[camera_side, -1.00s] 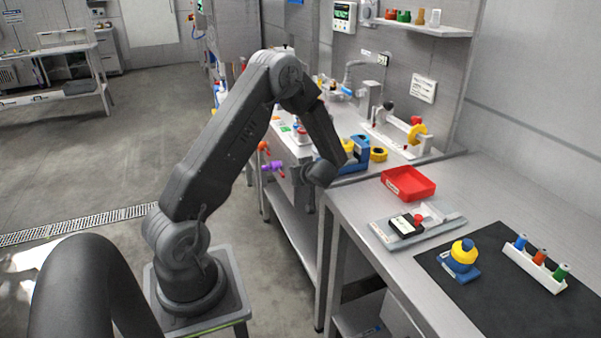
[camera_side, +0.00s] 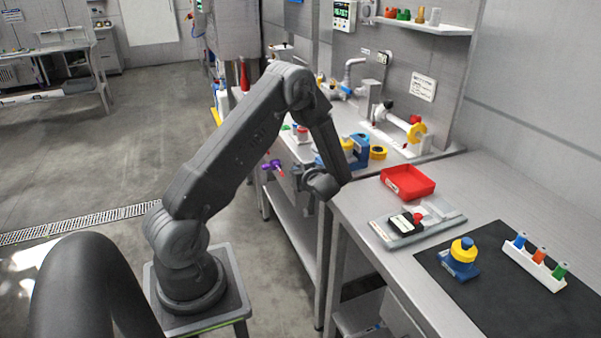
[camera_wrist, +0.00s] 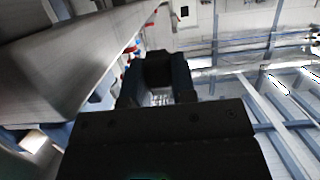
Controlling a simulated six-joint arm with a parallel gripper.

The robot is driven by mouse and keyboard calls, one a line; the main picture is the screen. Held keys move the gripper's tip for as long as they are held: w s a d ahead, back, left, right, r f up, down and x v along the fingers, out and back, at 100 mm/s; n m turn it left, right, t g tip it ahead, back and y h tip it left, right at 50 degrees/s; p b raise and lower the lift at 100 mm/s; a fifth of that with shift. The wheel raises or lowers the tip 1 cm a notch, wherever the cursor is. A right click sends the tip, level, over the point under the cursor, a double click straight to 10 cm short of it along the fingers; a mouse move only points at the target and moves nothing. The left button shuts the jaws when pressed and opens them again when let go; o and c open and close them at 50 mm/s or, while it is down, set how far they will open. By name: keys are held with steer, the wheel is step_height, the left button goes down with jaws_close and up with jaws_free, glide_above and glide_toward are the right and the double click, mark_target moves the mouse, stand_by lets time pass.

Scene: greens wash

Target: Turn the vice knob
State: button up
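A blue clamp-shaped body (camera_side: 360,151) with yellow round parts stands on the back bench, just behind my forearm in the side view. It looks like a small vice, with a yellow ring (camera_side: 378,153) at its right. A purple knob (camera_side: 272,166) sticks out from the front of the same bench. I cannot tell for sure which is the vice knob. My gripper (camera_side: 297,179) is partly hidden behind my wrist, just right of the purple knob, near the bench front. In the wrist view my gripper (camera_wrist: 157,72) is dark, and its opening is unclear. No held object shows.
A red tray (camera_side: 408,182) and a grey plate with a black and red device (camera_side: 406,222) are on the near bench. A black mat (camera_side: 490,300) carries a blue and yellow piece (camera_side: 462,258) and a white rack (camera_side: 535,263). Open floor lies left.

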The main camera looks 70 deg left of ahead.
steer(key=o, duration=0.4)
steer(key=shift+o, duration=0.2)
steer(key=v, duration=1.3)
steer(key=shift+d, duration=0.4)
steer(key=shift+r, duration=0.1)
